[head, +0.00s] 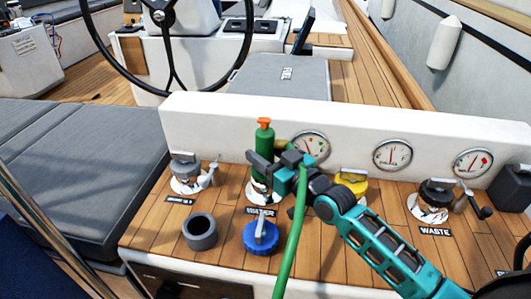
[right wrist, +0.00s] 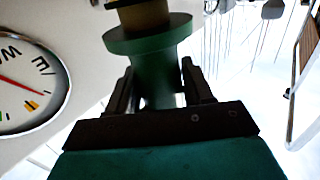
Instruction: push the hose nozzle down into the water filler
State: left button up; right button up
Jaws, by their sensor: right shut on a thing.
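The green hose nozzle (head: 264,138), with an orange top, stands roughly upright above the water filler (head: 256,194) in the head view. My right gripper (head: 261,165) is shut on the nozzle's body. In the right wrist view, my right gripper (right wrist: 157,88) has one finger on each side of the green nozzle (right wrist: 150,62), below a wide flange. The nozzle's lower end is at the filler's round plate, partly hidden by my gripper; I cannot tell how deep it sits. The green hose (head: 294,235) hangs in front of my right wrist. My left gripper is not in view.
A blue cap (head: 262,238) and a grey cup-like ring (head: 199,231) are in front of the filler. A yellow cap (head: 352,182) and the waste fitting (head: 436,196) are to the right. A white panel with gauges (head: 393,155) rises close behind.

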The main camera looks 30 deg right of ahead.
jog(key=shift+r, duration=0.15)
jog(key=shift+f+b, duration=0.35)
jog(key=shift+f, duration=0.5)
dwell(0.5)
jog(key=o, duration=1)
jog(key=shift+o, duration=0.7)
jog(key=shift+f, duration=0.1)
jog(key=shift+p+v, duration=0.65)
jog(key=shift+v, duration=0.85)
jog(key=p+v, duration=0.2)
jog(key=v, duration=0.6)
jog(key=shift+p, duration=0.4)
